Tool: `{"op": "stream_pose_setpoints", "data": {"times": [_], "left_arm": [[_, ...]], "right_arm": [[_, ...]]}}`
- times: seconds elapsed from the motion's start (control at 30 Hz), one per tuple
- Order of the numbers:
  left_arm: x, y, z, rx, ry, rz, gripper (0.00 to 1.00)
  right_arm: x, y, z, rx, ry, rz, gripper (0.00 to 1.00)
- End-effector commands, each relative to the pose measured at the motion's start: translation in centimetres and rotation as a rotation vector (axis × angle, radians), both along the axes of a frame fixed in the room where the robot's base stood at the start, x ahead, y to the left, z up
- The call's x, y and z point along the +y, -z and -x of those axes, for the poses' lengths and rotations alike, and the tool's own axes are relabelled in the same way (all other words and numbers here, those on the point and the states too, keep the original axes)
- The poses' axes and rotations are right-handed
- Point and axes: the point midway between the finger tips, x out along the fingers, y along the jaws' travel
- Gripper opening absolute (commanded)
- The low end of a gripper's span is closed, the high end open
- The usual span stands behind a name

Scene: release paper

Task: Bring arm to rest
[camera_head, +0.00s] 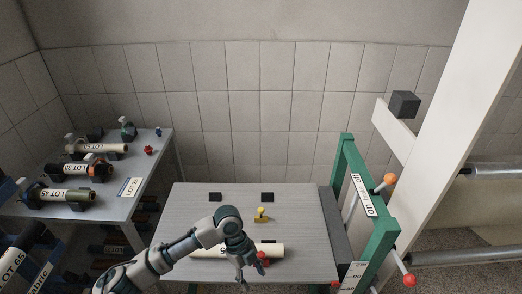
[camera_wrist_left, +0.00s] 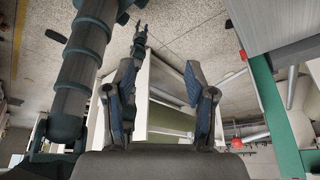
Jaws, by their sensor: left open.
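My left arm comes in from the left over the grey table (camera_head: 188,205) in the head view. Its gripper (camera_head: 246,272) points down near the table's front, in front of the cream roll (camera_head: 275,249). The arm partly hides the roll and its label. In the left wrist view my left gripper (camera_wrist_left: 160,85) has its two fingers spread wide with nothing between them. My right arm does not show in the head view. Arm-like links and a small jaw-like shape show in the wrist view, but I cannot tell its state.
A red knob (camera_head: 263,256) is close beside the left gripper. A yellow-topped piece (camera_head: 261,214) and two black blocks (camera_head: 215,197) (camera_head: 267,197) are on the table. A green frame (camera_head: 345,185) stands at right. A side table (camera_head: 85,206) with labelled rolls stands left.

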Motion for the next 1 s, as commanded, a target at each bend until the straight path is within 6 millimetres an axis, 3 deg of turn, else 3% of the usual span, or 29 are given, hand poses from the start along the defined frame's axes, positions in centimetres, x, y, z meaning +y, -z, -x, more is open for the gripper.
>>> {"op": "stream_pose_setpoints", "data": {"times": [0.37, 0.67, 0.83, 1.0], "left_arm": [[-2.4, 4.3, 2.5, 0.001, -0.156, 0.055, 0.55], [-4.0, 9.1, 5.5, 0.033, -0.520, 0.149, 0.55], [-1.8, 12.7, 7.6, 0.088, -0.970, 0.187, 0.55], [3.8, 16.2, 10.0, 0.117, -1.425, 0.144, 0.55]], "right_arm": [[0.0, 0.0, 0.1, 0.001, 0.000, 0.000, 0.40], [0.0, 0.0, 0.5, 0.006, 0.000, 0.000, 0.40], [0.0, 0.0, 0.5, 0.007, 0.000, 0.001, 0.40], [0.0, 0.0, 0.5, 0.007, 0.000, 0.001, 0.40]]}}
